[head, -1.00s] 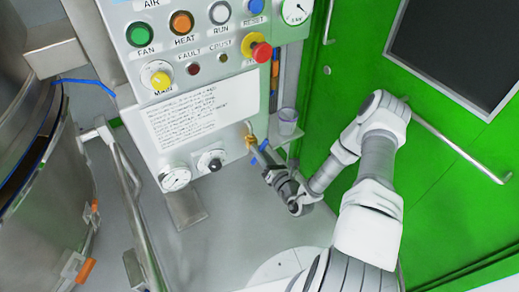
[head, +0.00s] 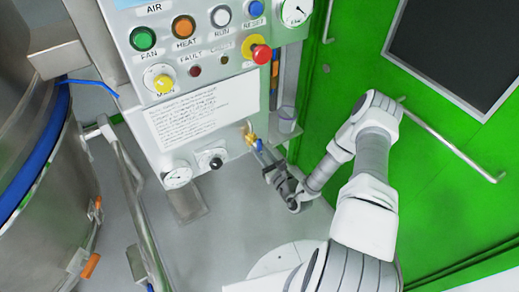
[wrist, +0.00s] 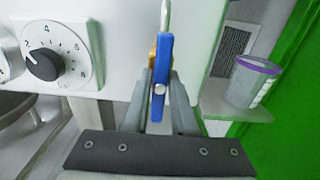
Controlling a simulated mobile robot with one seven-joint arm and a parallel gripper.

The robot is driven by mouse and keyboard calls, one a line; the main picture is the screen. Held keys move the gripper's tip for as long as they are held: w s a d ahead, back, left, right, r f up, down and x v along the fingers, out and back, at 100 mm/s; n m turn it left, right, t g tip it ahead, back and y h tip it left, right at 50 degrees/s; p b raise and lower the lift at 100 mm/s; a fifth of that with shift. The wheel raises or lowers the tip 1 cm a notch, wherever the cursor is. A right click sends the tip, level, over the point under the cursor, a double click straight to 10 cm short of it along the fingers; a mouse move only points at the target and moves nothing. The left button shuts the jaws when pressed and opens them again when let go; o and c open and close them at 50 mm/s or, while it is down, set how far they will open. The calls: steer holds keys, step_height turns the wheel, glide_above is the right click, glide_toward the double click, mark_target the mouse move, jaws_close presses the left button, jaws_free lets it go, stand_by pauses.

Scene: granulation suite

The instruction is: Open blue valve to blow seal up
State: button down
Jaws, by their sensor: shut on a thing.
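The blue valve handle (head: 259,145) sits on a brass valve body (head: 248,132) at the lower right edge of the control panel. My gripper (head: 266,168) is at the handle from below. In the wrist view the blue handle (wrist: 164,70) stands upright between my two fingers (wrist: 160,92), which are shut on it. The brass body is mostly hidden behind it there. A thick blue seal band (head: 38,165) shows around the steel vessel (head: 50,215) at the left.
The control panel (head: 205,160) carries buttons, a gauge (head: 177,174) and a black knob (head: 210,159). A clear cup (head: 287,120) stands on a small shelf right of the valve. A green door with a bar handle (head: 450,140) is at the right. A steel rail (head: 135,190) stands left.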

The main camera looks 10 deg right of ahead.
stand_by(0.3)
steer(key=c, duration=0.7)
jaws_free()
